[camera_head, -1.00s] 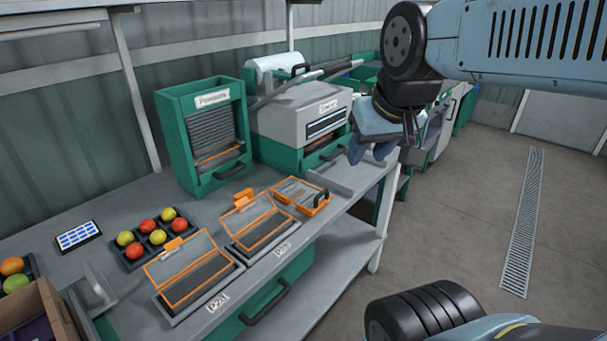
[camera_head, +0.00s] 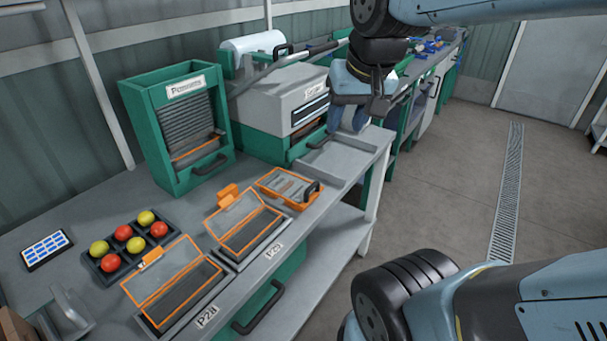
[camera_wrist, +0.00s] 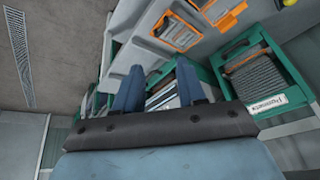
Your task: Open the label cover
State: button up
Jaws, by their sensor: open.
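A green machine (camera_head: 262,148) with a grey cover (camera_head: 272,92) stands on the bench; the cover looks down. It has a dark slotted front, a black handle low down and a white sign too small to read surely. I cannot tell for certain that this is the label cover. A white roll (camera_head: 250,45) sits behind it. My gripper (camera_head: 347,120) is open and empty, its blue fingers pointing down at the machine's right front. In the wrist view the open fingers (camera_wrist: 158,75) overlap the machine front (camera_wrist: 162,96); contact cannot be told.
A green slatted cabinet (camera_head: 152,141) stands left of the machine. A shallow grey tray (camera_head: 335,160) lies right of the machine. The floor (camera_head: 440,180) to the right is clear.

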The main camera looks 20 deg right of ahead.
jog(key=w+a+f+m+g+h, duration=0.1)
jog(key=w+f+m+g, duration=0.2)
jog(key=w+f+m, duration=0.45)
jog(key=w+a+f+m+g+h, duration=0.1)
jog(key=w+f+m+g, duration=0.3)
jog(key=w, duration=0.7)
jog(key=f, duration=0.4)
jog(key=s+d+f+n, duration=0.1)
jog(key=f, duration=0.4)
jog(key=s+f+n, duration=0.1)
jog(key=f, duration=0.4)
jog(key=shift+d+f+t, duration=0.2)
jog(key=shift+t, duration=0.1)
jog(key=shift+c, duration=0.4)
grip_shut()
